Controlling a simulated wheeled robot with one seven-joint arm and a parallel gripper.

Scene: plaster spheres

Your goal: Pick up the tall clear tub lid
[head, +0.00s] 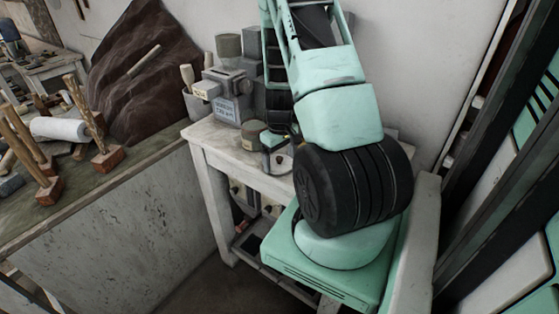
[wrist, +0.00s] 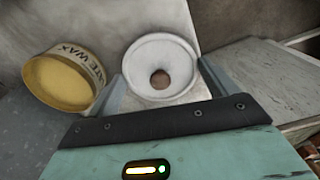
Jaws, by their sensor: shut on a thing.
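A pale round lid-like piece (wrist: 147,50) with a wide rim and a brownish centre sits between my two fingers in the wrist view; I take it for the tall clear tub lid. My gripper (wrist: 160,71) is shut on it, with one finger at each side. In the head view my gripper (head: 275,141) is low over the white table, mostly hidden by my arm. A pale round piece (head: 283,165) shows just below it. I cannot tell whether the lid is clear of what is under it.
Grey containers (head: 232,108) and a pot of tools (head: 197,106) stand behind on the white table (head: 212,135). A workbench (head: 75,185) with wooden-handled tools is at left.

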